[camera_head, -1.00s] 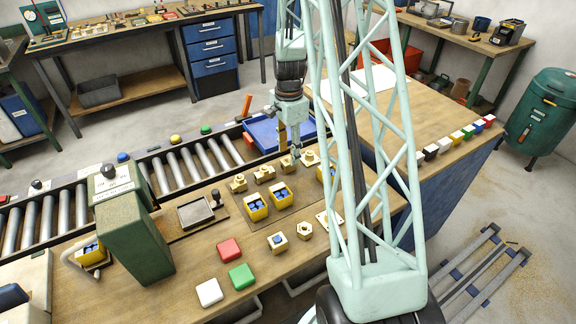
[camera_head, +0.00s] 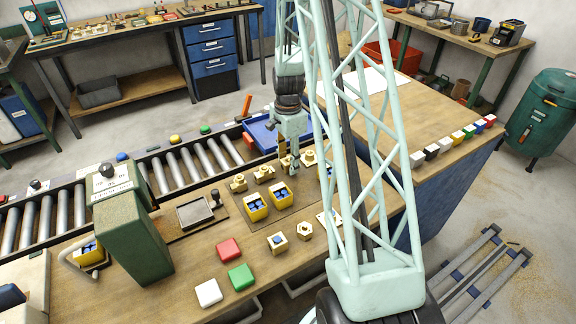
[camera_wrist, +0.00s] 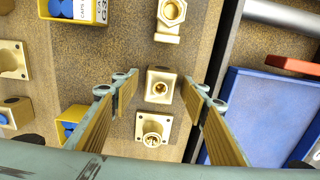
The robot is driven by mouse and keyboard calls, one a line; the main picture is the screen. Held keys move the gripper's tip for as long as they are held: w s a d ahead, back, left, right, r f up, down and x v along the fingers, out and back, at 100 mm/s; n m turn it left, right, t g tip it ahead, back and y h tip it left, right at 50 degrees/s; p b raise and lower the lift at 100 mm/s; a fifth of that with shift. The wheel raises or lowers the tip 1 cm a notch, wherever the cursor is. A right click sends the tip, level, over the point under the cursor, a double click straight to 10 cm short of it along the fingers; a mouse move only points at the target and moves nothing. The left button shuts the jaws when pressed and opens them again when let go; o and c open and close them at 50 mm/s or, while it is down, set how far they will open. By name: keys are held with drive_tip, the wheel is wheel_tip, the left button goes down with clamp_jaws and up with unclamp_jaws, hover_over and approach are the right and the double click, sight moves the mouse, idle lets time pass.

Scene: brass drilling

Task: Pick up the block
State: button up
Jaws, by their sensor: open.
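A brass block (camera_wrist: 161,84) with a round hole in its top sits on a brown mat (camera_wrist: 120,63) in the wrist view. My gripper (camera_wrist: 160,90) is open, with one finger on either side of the block and nothing held. Gaps show between the fingers and the block in this view. In the head view my gripper (camera_head: 289,167) hangs low over the row of brass parts at the back of the mat. Its fingers hide much of what lies there, so the block is hard to make out.
A flanged brass fitting (camera_wrist: 153,126) and another brass fitting (camera_wrist: 171,18) stand close to the block in the same row. Yellow bins with blue caps (camera_head: 255,207) stand on the mat. A blue tray (camera_head: 263,134) and a roller conveyor (camera_head: 192,152) lie behind.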

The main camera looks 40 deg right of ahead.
sight(288, 160)
drive_tip(key=shift+c, duration=0.3)
drive_tip(key=c, duration=1.2)
drive_tip(key=shift+r, duration=0.15)
drive_tip(key=shift+r+p, duration=0.7)
drive_tip(key=shift+r, duration=4.2)
